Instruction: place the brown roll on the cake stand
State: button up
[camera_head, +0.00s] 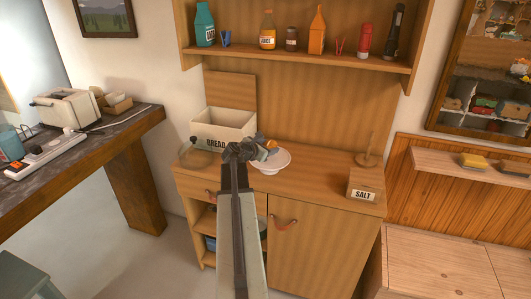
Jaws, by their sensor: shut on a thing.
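The white cake stand (283,162) stands on the wooden cabinet top, just right of the bread box. My gripper (262,148) is over the stand's left and rear part, with my arm reaching up from the bottom of the view. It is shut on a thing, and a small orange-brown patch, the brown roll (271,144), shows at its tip. The gripper hides most of the roll. I cannot tell whether the roll touches the stand.
A salt box (363,186) and an upright wooden holder (368,157) stand at the right. A bottle shelf (300,55) hangs above. Cabinet top right of the stand is clear.

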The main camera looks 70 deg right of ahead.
jog(key=shift+w+d, duration=0.15)
jog(key=shift+d, duration=0.6)
jog(key=f+b, duration=0.3)
jog(key=shift+s+d+f+b, duration=0.15)
jog(key=shift+s+f+b, duration=0.15)
jog(key=shift+f, duration=0.25)
jog(key=shift+w+a+r, duration=0.2)
jog(key=shift+w, duration=0.15)
jog(key=shift+f, duration=0.15)
jog(key=o, duration=1.4)
